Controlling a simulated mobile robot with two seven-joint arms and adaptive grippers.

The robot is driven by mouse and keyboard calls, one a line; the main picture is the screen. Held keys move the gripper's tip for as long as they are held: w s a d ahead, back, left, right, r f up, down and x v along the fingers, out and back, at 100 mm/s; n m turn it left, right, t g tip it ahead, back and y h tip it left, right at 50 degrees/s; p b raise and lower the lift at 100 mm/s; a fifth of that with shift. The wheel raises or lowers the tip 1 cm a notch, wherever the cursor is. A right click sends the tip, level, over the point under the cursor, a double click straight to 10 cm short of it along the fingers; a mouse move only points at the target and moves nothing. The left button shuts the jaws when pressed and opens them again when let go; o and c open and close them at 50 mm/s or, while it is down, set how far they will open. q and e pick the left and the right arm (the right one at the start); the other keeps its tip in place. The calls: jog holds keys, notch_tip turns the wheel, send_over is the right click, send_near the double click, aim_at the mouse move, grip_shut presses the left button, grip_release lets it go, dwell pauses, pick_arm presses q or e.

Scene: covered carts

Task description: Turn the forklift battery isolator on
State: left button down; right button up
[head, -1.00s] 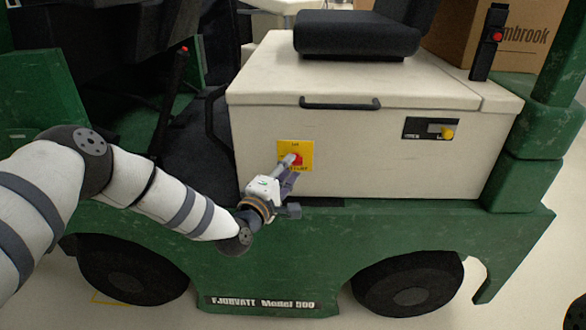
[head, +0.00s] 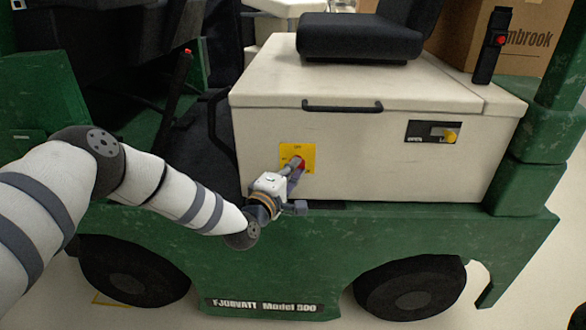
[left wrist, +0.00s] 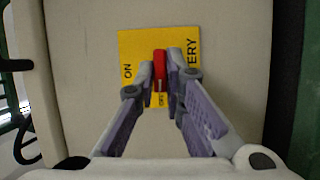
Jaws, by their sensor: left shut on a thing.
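The battery isolator is a yellow plate (head: 310,150) with a red handle (head: 301,165), on the cream side panel of the green forklift. In the left wrist view the plate (left wrist: 131,48) reads ON at its left and OFF at the bottom. The red handle (left wrist: 160,60) stands lengthwise in that picture, its lower end in line with OFF. My left gripper (head: 296,170) is at the plate, its fingertips (left wrist: 160,78) shut on the two sides of the handle. The fingers hide part of the plate. My right gripper is not in view.
A black grab handle (head: 342,107) sits above on the battery cover (head: 270,75). A black lever with a red tip (head: 187,52) stands left. The green chassis (head: 350,240) juts out below.

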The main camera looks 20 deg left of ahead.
pick_arm(q)
jog(key=shift+w+d+r+m+g+y+p, duration=0.15)
jog(key=shift+m+g+y+p, duration=0.55)
jog(key=shift+m, duration=1.45)
jog(key=shift+s+d+r+m+g+y+p, duration=0.1)
jog(key=shift+d+m+g+y+p, duration=0.15)
jog(key=shift+m+g+y, duration=1.35)
jog(key=shift+w+d+r+m+g+y+p, duration=0.15)
jog(key=shift+m+y+p, duration=0.35)
jog(key=shift+m, duration=2.15)
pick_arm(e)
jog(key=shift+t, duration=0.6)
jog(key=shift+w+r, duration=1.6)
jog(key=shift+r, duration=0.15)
pick_arm(q)
jog(key=shift+s, duration=0.1)
jog(key=c, duration=1.7)
grip_release()
jog(key=shift+a, duration=0.1)
jog(key=v, duration=1.2)
